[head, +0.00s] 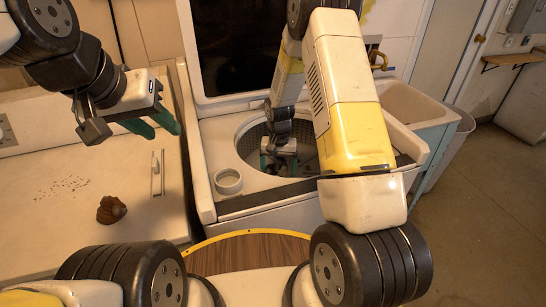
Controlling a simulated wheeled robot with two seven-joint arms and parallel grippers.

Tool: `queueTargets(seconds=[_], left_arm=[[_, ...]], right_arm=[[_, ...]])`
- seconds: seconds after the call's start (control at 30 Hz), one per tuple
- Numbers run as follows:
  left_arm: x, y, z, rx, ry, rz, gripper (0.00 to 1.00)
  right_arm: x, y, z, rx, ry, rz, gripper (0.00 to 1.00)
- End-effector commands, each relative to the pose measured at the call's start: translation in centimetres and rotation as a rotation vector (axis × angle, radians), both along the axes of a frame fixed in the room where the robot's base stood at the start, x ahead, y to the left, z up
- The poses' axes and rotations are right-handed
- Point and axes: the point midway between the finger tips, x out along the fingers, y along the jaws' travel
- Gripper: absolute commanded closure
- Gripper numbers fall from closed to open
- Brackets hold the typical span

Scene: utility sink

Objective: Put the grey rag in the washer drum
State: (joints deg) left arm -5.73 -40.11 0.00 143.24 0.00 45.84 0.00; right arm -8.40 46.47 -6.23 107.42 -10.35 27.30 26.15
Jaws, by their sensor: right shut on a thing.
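The washer drum (246,141) is an open round tub in the white top-loading washer (207,203), with its dark lid raised behind. My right arm reaches over the washer, and my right gripper (279,162) is down inside the drum opening. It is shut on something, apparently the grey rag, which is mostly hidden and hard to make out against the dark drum. My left gripper (153,127) is open and empty, with its green fingers apart, above the white machine on the left.
A small brown lumpy object (111,209) and dark specks lie on the left machine (60,208). A utility sink (408,104) stands at the right, with clear floor (490,190) beyond.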

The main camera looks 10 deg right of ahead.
Motion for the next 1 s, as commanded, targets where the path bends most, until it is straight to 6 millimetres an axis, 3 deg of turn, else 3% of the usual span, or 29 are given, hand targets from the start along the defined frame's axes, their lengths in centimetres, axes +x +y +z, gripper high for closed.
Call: queueTargets(seconds=[0.13,0.43,0.47,0.53,0.83,1.0], left_arm=[[0.0,0.0,0.0,0.0,0.0,0.0,0.64],[0.0,0.0,0.0,0.0,0.0,0.0,0.64],[0.0,0.0,0.0,0.0,0.0,0.0,0.64],[0.0,0.0,0.0,0.0,0.0,0.0,0.64],[0.0,0.0,0.0,0.0,0.0,0.0,0.64],[0.0,0.0,0.0,0.0,0.0,0.0,0.64]], right_arm=[[0.0,0.0,-2.0,-0.001,0.002,0.001,0.58],[0.0,0.0,-2.2,0.0,0.0,0.0,0.58],[0.0,0.0,-2.2,0.0,0.0,0.0,0.12],[0.0,0.0,-2.1,0.0,-0.001,0.0,0.0],[0.0,0.0,-1.8,0.0,-0.001,0.0,0.0],[0.1,0.0,0.7,0.0,-0.003,-0.001,0.0]])
